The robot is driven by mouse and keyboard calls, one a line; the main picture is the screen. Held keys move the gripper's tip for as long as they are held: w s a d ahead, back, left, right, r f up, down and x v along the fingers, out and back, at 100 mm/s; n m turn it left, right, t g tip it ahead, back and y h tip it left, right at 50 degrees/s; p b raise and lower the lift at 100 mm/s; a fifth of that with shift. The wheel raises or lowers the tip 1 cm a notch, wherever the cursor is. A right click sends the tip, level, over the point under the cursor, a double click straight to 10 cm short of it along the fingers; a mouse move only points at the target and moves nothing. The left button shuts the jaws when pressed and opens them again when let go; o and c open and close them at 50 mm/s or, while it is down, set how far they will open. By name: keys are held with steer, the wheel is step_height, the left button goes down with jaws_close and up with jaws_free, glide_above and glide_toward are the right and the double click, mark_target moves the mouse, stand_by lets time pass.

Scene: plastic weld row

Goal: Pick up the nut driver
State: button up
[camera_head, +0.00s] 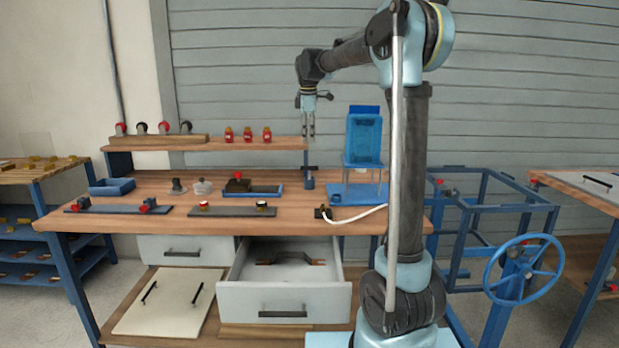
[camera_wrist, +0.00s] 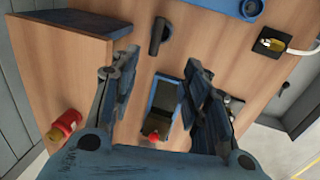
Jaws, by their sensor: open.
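My gripper (camera_head: 308,134) is open and empty, pointing down above the workbench near the right end of the raised shelf. In the wrist view its two fingers (camera_wrist: 162,64) stand apart on either side of the bench top. A dark, short, upright tool (camera_head: 309,181) stands on the bench below my gripper, right of the blue-edged tray; it may be the nut driver, but I cannot tell surely. It also shows in the wrist view (camera_wrist: 158,36), beyond the fingertips and apart from them.
The raised shelf (camera_head: 230,146) carries red bottles (camera_head: 248,134). A blue-edged tray (camera_head: 267,189) lies left of the dark tool. A blue fixture (camera_head: 363,140) stands to its right, and a black box (camera_head: 322,213) with a white cable lies in front. A drawer (camera_head: 284,300) is open below.

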glide_above(309, 170)
steer(key=f, duration=1)
steer(key=shift+s+f, duration=0.35)
steer(key=shift+f, duration=0.05)
steer(key=shift+w+f, duration=0.3)
steer(key=shift+f, duration=0.55)
steer(key=shift+w+f, duration=0.25)
steer(key=shift+f, duration=0.55)
steer(key=shift+w+f, duration=0.3)
steer(key=shift+f, duration=0.55)
steer(key=shift+d, duration=0.1)
jaws_close()
